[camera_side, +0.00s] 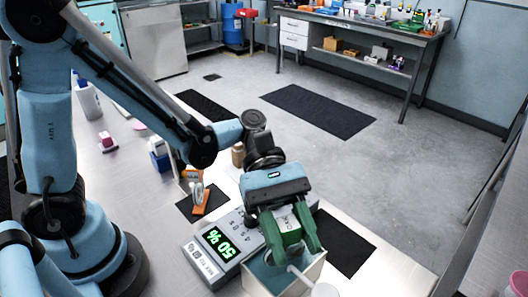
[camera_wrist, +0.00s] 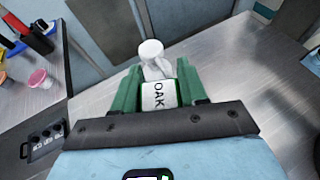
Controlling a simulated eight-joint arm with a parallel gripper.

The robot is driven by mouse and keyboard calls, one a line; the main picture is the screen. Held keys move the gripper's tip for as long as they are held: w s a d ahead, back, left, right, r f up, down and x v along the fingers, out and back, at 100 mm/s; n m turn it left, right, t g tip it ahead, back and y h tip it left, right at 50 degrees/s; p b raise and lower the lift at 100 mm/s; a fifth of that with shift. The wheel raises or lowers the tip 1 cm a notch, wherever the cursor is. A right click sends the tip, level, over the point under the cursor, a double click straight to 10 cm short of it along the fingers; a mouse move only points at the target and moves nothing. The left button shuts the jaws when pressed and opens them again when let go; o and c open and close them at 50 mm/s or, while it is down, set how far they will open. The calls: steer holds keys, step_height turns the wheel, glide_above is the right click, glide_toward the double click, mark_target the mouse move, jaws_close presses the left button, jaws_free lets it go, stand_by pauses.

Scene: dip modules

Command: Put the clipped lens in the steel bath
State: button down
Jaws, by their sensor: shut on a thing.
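My gripper (camera_side: 291,243) has green fingers shut on a green clip block (camera_side: 289,225). In the wrist view my gripper (camera_wrist: 159,86) holds the same block, whose white label (camera_wrist: 158,96) reads OAK. A pale stem with a whitish round lens (camera_wrist: 151,49) sticks out ahead of the block. In the side view the lens (camera_side: 324,290) is cut by the bottom edge. An open-topped bath (camera_side: 258,279) with pale walls and a bluish inside lies under the fingers. The lens appears near its right rim; whether over or past it I cannot tell.
A control unit (camera_side: 214,248) with a green 50 % display adjoins the bath. An orange piece (camera_side: 200,206) with a grey-white part stands on a dark mat to the left. A brown bottle (camera_side: 238,154) stands behind. A dark mat (camera_side: 345,245) lies right of the bath.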

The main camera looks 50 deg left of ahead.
steer(key=shift+f, duration=2.5)
steer(key=c, duration=0.6)
jaws_free()
steer(key=shift+f, duration=0.1)
glide_toward(290, 258)
step_height(290, 258, up, 3)
steer(key=a+r+m+t+y, duration=0.1)
steer(key=a+m+t+y, duration=1.1)
steer(key=a+m, duration=0.1)
steer(key=shift+w+a+r+t+y, duration=0.15)
steer(key=shift+a+r+t+y, duration=0.2)
steer(key=shift+a, duration=0.25)
